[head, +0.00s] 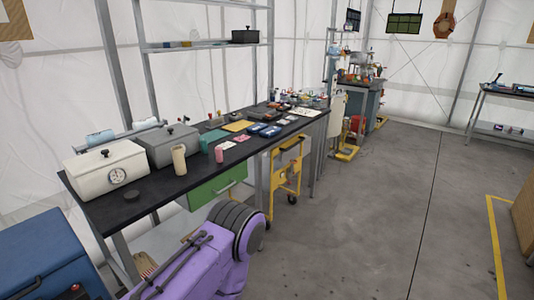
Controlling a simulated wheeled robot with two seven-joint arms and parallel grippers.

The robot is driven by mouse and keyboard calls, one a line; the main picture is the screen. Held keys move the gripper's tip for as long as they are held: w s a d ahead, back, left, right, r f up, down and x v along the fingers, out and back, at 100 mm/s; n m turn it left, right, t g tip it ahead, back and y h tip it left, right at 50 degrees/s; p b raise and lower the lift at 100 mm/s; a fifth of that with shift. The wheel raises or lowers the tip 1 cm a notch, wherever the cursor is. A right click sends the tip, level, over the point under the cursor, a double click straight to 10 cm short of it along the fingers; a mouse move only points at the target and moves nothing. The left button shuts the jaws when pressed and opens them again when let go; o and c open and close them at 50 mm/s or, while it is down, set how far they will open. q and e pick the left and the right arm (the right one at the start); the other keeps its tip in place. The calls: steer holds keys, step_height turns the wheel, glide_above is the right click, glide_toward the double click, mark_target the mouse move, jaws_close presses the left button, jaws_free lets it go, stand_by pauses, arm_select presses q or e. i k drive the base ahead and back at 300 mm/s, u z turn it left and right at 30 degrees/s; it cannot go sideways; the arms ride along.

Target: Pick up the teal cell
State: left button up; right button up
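A teal item (212,139) is on the long black workbench (150,199), behind a small pink cylinder (219,155). It is small here, and I cannot tell for sure whether it is the teal cell. A pale blue cylinder (100,136) lies at the back left of the same bench, behind the white box. Neither of my grippers is in view, so nothing shows of what they hold.
A white box with a dial (117,175), a grey lidded box (172,147) and a beige cylinder (179,160) crowd the near bench end. A yellow cart (285,180) stands by the bench. The grey floor (370,220) is clear at right.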

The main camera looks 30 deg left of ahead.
mark_target(205, 148)
steer(key=z, duration=0.35)
steer(key=i, duration=0.5)
steer(key=u, duration=0.65)
steer(key=i, duration=1.35)
steer(key=u, duration=0.8)
